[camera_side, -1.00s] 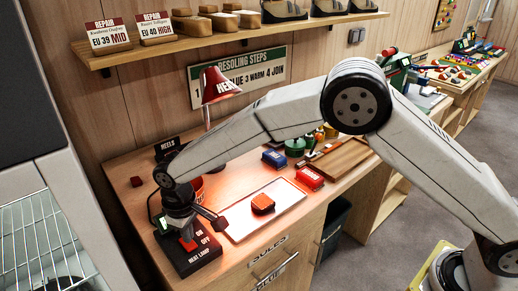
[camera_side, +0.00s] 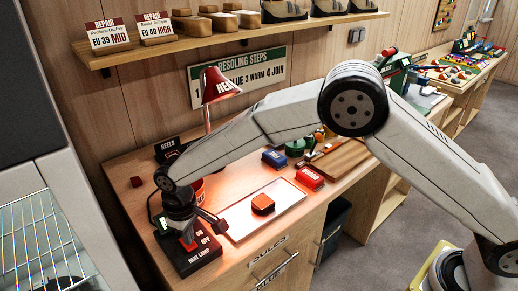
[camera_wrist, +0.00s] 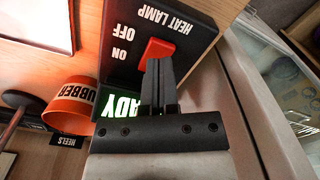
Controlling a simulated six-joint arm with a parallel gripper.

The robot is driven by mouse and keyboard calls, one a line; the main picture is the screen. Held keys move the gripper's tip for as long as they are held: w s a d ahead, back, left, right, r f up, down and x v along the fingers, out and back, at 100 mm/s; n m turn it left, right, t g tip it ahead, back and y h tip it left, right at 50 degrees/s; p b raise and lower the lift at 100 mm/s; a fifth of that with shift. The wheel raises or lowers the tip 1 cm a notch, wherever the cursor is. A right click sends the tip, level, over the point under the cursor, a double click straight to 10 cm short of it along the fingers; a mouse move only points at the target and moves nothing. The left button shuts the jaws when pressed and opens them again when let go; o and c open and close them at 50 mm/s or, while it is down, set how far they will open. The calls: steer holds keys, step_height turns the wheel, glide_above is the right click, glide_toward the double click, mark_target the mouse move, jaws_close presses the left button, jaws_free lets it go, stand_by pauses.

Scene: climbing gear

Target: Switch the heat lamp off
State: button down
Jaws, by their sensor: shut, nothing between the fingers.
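The heat lamp (camera_side: 219,86) has a red shade on a thin stem at the back of the bench, and the stem looks reddish. Its black switch box (camera_side: 196,261), labelled HEAT LAMP, sits at the bench's front left. The red rocker switch (camera_wrist: 160,50) stands beside the ON and OFF labels in the wrist view; I cannot tell which way it leans. My gripper (camera_wrist: 160,66) is shut and empty, its fingertips at the rocker's lower edge in that view. Whether they touch it is unclear. The fingers partly cover a lit green sign ending in ADY (camera_wrist: 122,104).
A red-orange block (camera_side: 262,204) lies on a white plate (camera_side: 240,231) right of the box. An orange RUBBER cup (camera_wrist: 70,101) and a HEELS sign (camera_wrist: 69,141) are close by. Blue (camera_side: 275,158) and red boxes (camera_side: 309,177) stand farther right. A wire rack (camera_side: 42,240) is at left.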

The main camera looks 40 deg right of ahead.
steer(key=shift+f, duration=0.95)
stand_by(0.9)
steer(key=shift+r, duration=0.1)
steer(key=shift+r, duration=3.45)
steer(key=shift+d, duration=0.25)
steer(key=s+d+r+m+t, duration=0.1)
steer(key=s+d+m, duration=0.15)
steer(key=d, duration=0.65)
steer(key=s+d+r+m, duration=0.1)
steer(key=s+d+r, duration=0.15)
steer(key=d, duration=0.55)
steer(key=s+d+f+m+t, duration=0.1)
steer(key=s+d+f+m, duration=0.1)
steer(key=s+d, duration=0.9)
steer(key=s, duration=0.3)
steer(key=shift+d+t, duration=0.25)
steer(key=shift+t, duration=0.05)
